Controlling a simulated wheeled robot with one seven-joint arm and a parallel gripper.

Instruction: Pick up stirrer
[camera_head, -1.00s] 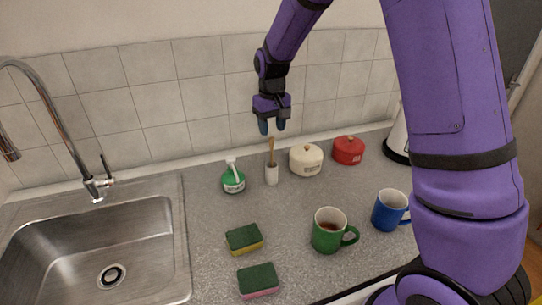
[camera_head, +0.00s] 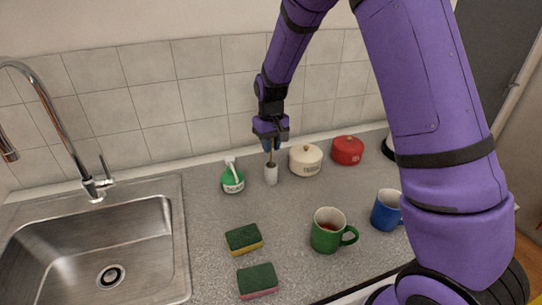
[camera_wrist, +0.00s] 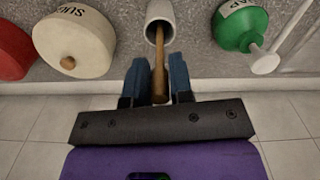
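The stirrer is a thin wooden stick (camera_head: 271,159) standing in a small white cup (camera_head: 270,175) near the back of the counter. In the wrist view the stirrer (camera_wrist: 159,62) leans out of the white cup (camera_wrist: 160,12), whose inside is partly visible. My gripper (camera_head: 270,148) is just above the cup, pointing down. Its blue fingers (camera_wrist: 158,75) are open, one on each side of the stirrer's upper part, with a gap visible on both sides. The stirrer's top is hidden by the gripper in the head view.
A cream sugar pot (camera_head: 306,160) and a red pot (camera_head: 347,151) stand right of the cup. A green soap bottle (camera_head: 232,180) stands left. Two sponges (camera_head: 244,239), a green mug (camera_head: 328,232) and a blue mug (camera_head: 386,211) are in front. The sink (camera_head: 95,245) is left.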

